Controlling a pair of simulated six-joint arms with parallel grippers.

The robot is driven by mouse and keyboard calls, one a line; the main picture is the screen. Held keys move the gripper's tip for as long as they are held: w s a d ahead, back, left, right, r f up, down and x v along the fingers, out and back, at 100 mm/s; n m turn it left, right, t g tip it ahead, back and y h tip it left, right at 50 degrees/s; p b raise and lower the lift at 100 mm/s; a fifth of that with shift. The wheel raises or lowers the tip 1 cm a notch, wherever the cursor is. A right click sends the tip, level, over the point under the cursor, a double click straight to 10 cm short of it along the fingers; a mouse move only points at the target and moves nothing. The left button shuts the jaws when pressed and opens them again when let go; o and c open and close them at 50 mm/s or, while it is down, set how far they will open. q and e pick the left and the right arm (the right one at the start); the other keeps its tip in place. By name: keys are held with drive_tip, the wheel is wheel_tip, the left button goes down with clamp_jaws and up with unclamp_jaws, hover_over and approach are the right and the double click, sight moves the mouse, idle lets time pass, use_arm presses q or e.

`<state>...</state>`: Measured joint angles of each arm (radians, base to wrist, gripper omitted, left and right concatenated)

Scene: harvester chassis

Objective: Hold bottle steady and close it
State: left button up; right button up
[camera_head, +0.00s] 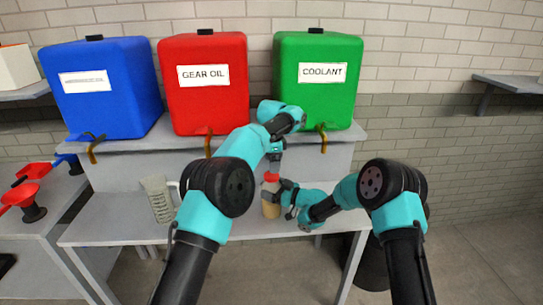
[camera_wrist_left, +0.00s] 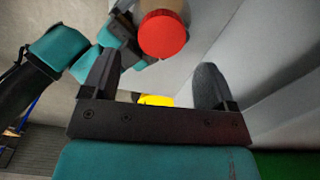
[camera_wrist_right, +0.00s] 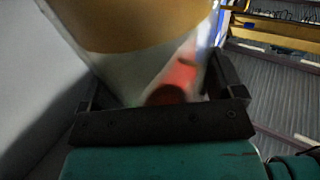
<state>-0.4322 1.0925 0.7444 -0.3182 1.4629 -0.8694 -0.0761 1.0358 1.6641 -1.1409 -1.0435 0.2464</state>
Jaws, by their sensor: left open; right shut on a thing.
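The bottle (camera_head: 270,208) stands upright on the grey bench, with tan contents. Its red cap (camera_head: 271,177) sits at its top; how tightly cannot be told. My right gripper (camera_head: 283,193) is shut on the bottle's side. In the right wrist view the bottle (camera_wrist_right: 140,40) fills the space between the fingers, very close. My left gripper (camera_head: 275,162) is open and empty, just above the cap. In the left wrist view the red cap (camera_wrist_left: 163,35) lies beyond the fingertips of the left gripper (camera_wrist_left: 156,75), between them and apart from both.
Blue (camera_head: 100,90), red (camera_head: 203,85) and green (camera_head: 316,85) containers with taps stand on the shelf behind. A measuring jug (camera_head: 160,199) stands left of the bottle. Red funnels (camera_head: 27,197) are on the left table. The bench right of my right gripper looks clear.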

use_arm(q)
drive_tip(key=n, duration=0.4)
drive_tip(key=shift+r, duration=0.15)
drive_tip(key=n, duration=0.5)
drive_tip(key=shift+r, duration=0.15)
drive_tip(key=n, duration=0.4)
drive_tip(key=shift+r, duration=0.1)
drive_tip(key=n, duration=0.4)
drive_tip(key=shift+r, duration=0.15)
drive_tip(key=n, duration=0.5)
drive_tip(key=shift+r, duration=0.15)
drive_tip(key=n, duration=0.4)
drive_tip(key=shift+r, duration=0.15)
drive_tip(key=n, duration=0.3)
drive_tip(key=shift+r+n, duration=0.15)
drive_tip(key=shift+n, duration=0.25)
drive_tip(key=n, duration=0.4)
drive_tip(key=shift+r+n, duration=0.15)
drive_tip(key=shift+n, duration=0.25)
drive_tip(key=shift+w+a, duration=0.1)
